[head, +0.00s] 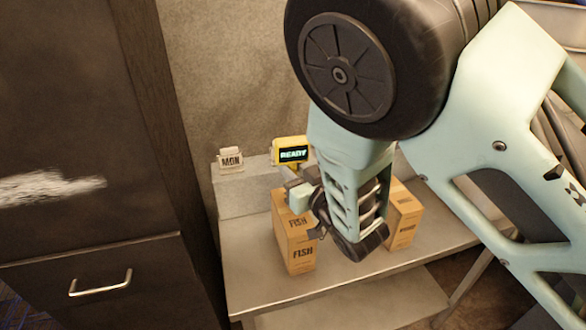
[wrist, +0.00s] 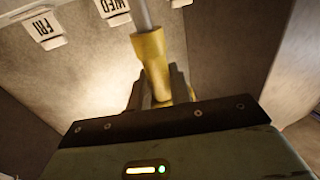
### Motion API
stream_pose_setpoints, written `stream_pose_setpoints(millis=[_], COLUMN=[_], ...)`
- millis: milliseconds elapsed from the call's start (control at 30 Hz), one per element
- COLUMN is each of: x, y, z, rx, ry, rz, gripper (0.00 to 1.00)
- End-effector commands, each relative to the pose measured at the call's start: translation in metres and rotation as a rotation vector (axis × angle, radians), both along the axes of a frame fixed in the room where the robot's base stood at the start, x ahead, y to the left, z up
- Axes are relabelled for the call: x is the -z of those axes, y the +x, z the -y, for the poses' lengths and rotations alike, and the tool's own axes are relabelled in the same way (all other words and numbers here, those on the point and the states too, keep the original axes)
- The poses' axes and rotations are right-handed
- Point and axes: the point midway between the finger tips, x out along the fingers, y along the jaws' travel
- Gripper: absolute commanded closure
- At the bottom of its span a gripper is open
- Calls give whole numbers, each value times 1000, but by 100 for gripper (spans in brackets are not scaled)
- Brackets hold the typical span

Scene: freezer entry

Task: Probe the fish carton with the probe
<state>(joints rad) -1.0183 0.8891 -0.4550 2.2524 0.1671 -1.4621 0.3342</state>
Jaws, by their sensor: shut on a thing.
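The fish carton (head: 300,252), a brown box with FISH printed on its front and top, stands upright on the steel table. My gripper (head: 302,194) is over the carton's top right side and covers part of it. In the wrist view, my gripper (wrist: 158,92) is shut on the yellow handle of the probe (wrist: 151,58), whose grey metal shaft runs toward the top edge. The probe's tip is out of that view. In the head view, my gripper hides most of the probe, so I cannot tell whether it touches the carton.
A yellow display (head: 290,153) reading READY is at the raised back ledge (head: 240,197), beside a MON tag (head: 230,161). Another brown carton (head: 404,215) stands right of my gripper. A dark cabinet (head: 80,170) borders the left. The front of the steel table (head: 340,293) is clear.

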Motion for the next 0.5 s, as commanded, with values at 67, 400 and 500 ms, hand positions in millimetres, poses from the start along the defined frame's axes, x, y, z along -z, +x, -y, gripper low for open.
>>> stream_pose_setpoints(millis=[67,400,500], x=[0,3,4], y=[0,0,0], z=[0,0,0], rx=[0,0,0], ry=[1,1,1], rz=[1,1,1], gripper=[100,100,100])
